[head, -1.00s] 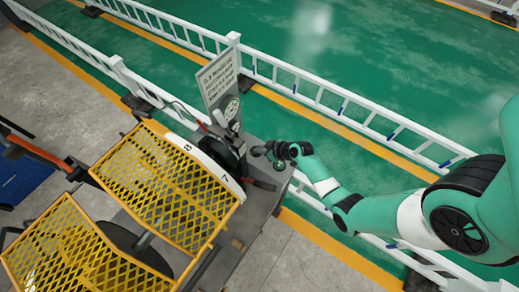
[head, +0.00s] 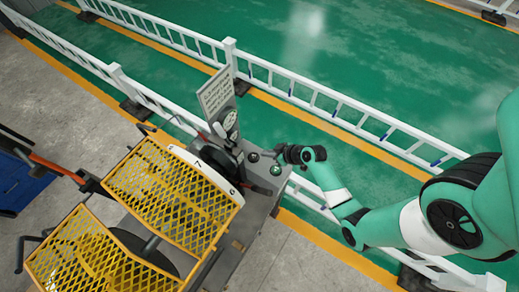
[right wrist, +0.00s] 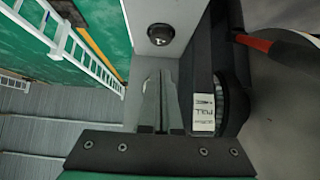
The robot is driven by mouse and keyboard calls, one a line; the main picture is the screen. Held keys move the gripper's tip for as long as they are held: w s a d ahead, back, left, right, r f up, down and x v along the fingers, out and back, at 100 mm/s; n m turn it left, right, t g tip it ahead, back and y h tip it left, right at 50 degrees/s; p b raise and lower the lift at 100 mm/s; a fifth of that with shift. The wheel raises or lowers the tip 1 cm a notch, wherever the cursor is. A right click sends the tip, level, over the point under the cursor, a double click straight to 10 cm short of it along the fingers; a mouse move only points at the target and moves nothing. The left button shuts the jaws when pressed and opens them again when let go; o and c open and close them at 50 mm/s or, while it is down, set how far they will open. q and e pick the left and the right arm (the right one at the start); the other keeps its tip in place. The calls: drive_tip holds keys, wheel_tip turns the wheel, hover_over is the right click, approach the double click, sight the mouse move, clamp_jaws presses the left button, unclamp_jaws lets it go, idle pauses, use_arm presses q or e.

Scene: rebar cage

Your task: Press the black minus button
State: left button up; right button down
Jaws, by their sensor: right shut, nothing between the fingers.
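The black button (head: 253,157) is a small round knob on the grey top of the machine, beside a round green button (head: 276,170). In the right wrist view a dark round button (right wrist: 160,33) stands on the grey panel beyond my fingertips; I cannot read a minus mark on it. My right gripper (head: 279,150) is just right of the black button in the head view, above the panel's far edge. Its fingers (right wrist: 160,76) are shut and empty, apart from the button in the wrist view. My left gripper is not in view.
A sign board (head: 217,95) and a dial (head: 230,119) stand at the machine's back. A white railing (head: 290,90) runs behind.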

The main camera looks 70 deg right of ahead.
use_arm(q)
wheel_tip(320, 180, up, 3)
drive_tip(key=shift+p, duration=0.75)
use_arm(e)
drive_tip(key=v, duration=0.3)
drive_tip(key=shift+w+r, duration=0.1)
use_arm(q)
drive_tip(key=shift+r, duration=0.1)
use_arm(e)
drive_tip(key=shift+r, duration=0.1)
